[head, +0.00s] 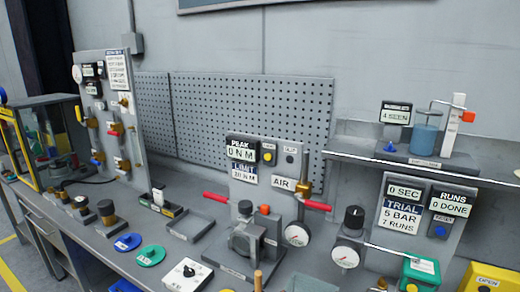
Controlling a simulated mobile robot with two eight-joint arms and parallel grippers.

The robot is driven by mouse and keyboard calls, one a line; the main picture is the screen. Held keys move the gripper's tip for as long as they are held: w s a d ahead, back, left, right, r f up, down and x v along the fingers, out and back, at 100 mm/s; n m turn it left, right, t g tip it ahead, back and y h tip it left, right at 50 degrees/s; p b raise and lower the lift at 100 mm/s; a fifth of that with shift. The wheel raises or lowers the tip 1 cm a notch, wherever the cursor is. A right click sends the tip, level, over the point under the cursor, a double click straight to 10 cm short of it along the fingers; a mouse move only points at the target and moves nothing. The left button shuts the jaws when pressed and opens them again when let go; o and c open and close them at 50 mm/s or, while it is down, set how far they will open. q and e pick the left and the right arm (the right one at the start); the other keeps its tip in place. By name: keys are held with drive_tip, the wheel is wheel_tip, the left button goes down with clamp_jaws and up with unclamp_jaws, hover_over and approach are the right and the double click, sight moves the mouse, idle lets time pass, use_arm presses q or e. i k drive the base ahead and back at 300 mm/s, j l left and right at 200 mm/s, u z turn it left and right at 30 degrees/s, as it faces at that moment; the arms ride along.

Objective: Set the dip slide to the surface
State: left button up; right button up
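The dip slide looks like an orange block (468,116) on a white upright post (453,130), standing on the shelf at the right of the head view. A thin bent rod reaches left from the post over a glass beaker (426,135) holding blue-grey liquid. The rod's lower end is too small to place against the liquid surface. A small display (396,113) left of the beaker seems to read "4 SEEN". A blue button (390,147) sits in front of it on the same dark base (408,156). Neither of my grippers is in view.
The shelf (350,153) overhangs the bench at right. Below it stand a trial panel (403,208), a gauge (345,257) and a green box (421,270). A valve rig with red handles (317,205) stands centre. The shelf's left end is clear.

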sight(467, 116)
drive_tip(key=z, duration=1.3)
